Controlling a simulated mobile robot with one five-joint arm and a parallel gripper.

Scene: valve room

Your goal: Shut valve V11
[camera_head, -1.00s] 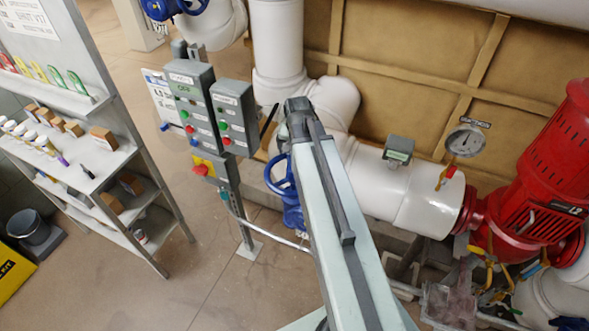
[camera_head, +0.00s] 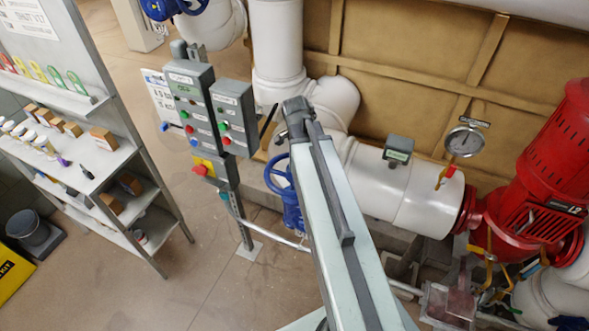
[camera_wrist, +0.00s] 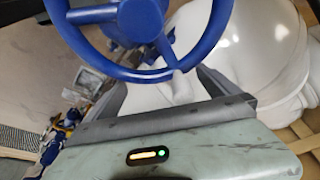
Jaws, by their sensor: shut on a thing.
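A blue handwheel valve (camera_head: 291,208) stands at the middle, partly hidden behind my arm in the head view. Its wheel fills the top of the wrist view, with the near rim (camera_wrist: 92,58) and hub (camera_wrist: 140,20) close to my gripper. My gripper (camera_wrist: 162,78) is shut on the wheel's near rim, one dark finger on each side. The exact contact is hard to see. I cannot read a V11 tag on this valve.
Grey control boxes (camera_head: 190,110) on a post stand left of the valve. White pipes (camera_head: 400,190) and a red pump (camera_head: 545,160) are at the right. A shelf (camera_head: 90,165) stands at the left. Another blue handwheel (camera_head: 160,8) is at the top. Floor is clear between shelf and post.

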